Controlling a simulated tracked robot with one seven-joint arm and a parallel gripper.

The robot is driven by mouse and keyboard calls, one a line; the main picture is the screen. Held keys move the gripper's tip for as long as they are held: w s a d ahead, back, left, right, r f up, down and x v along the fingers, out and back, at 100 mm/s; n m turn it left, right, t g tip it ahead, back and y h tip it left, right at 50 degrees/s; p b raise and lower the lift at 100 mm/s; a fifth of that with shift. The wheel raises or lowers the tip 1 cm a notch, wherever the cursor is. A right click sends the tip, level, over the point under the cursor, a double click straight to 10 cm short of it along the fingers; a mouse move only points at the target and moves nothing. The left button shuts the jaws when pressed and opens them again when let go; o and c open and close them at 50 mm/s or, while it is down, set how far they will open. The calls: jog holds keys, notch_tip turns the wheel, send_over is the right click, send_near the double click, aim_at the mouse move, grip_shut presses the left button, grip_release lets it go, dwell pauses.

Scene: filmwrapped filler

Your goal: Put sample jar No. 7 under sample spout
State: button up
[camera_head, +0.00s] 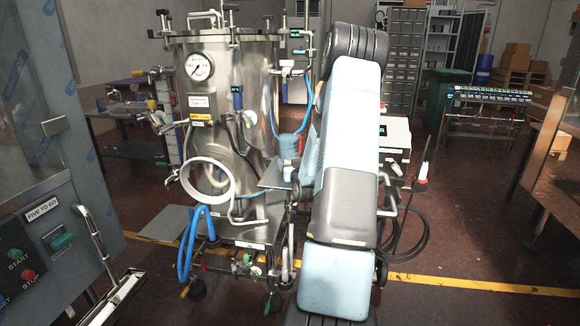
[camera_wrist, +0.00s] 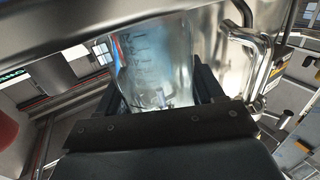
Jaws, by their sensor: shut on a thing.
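A clear jar (camera_wrist: 155,65) with graduation marks fills the middle of the wrist view, bluish inside; its number is not readable. My gripper (camera_wrist: 160,92) is shut on it, with one dark finger on each side. In the head view my arm hides most of the gripper area. A pale blue object (camera_head: 291,146) shows just left of my arm, beside the steel tank (camera_head: 232,110); I cannot tell whether it is the jar. Several valves and fittings are on the tank, and I cannot tell which is the sample spout. A bright steel surface with a bent handle (camera_wrist: 250,50) is close right of the jar.
A small metal shelf (camera_head: 275,177) juts out beside the tank. A blue hose (camera_head: 187,245) hangs at its front. A cabinet with start and stop buttons (camera_head: 35,260) stands at the left. A black cable (camera_head: 405,248) lies right of my arm. Floor is open at the right.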

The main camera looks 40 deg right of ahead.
jog(key=shift+f, duration=0.3)
jog(key=shift+f, duration=0.1)
jog(key=o, duration=1)
jog(key=shift+o, duration=0.2)
